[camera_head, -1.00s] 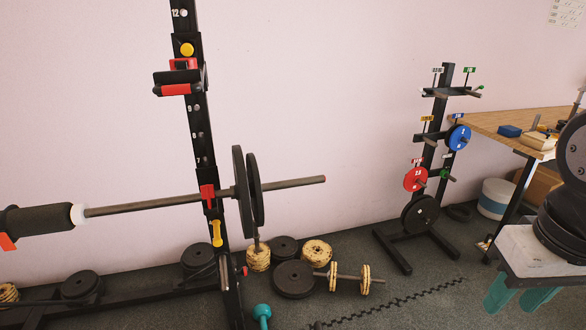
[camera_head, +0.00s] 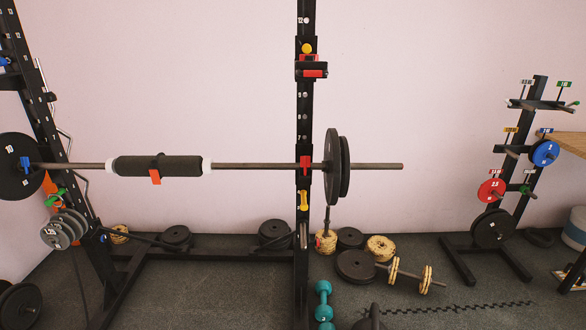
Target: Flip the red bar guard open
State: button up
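A red bar guard (camera_head: 305,163) sits on the right black upright (camera_head: 304,220), where the steel barbell (camera_head: 260,165) crosses it. It appears to be around or in front of the bar; whether it is latched is too small to tell. Black plates (camera_head: 338,167) hang on the bar just right of the upright. My gripper is not in view.
A black pad (camera_head: 160,166) with an orange tab wraps the bar. Loose plates (camera_head: 356,266), teal dumbbells (camera_head: 323,291) and a chain (camera_head: 460,308) lie on the floor. A plate tree (camera_head: 510,180) stands right.

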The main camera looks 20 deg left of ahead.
aim_at(305, 160)
jog(key=z, duration=0.05)
jog(key=k, duration=0.15)
jog(key=u, duration=1.05)
jog(key=i, duration=0.95)
jog(key=k, duration=0.95)
jog(key=z, duration=0.9)
jog(key=i, duration=0.85)
jog(key=u, duration=1.1)
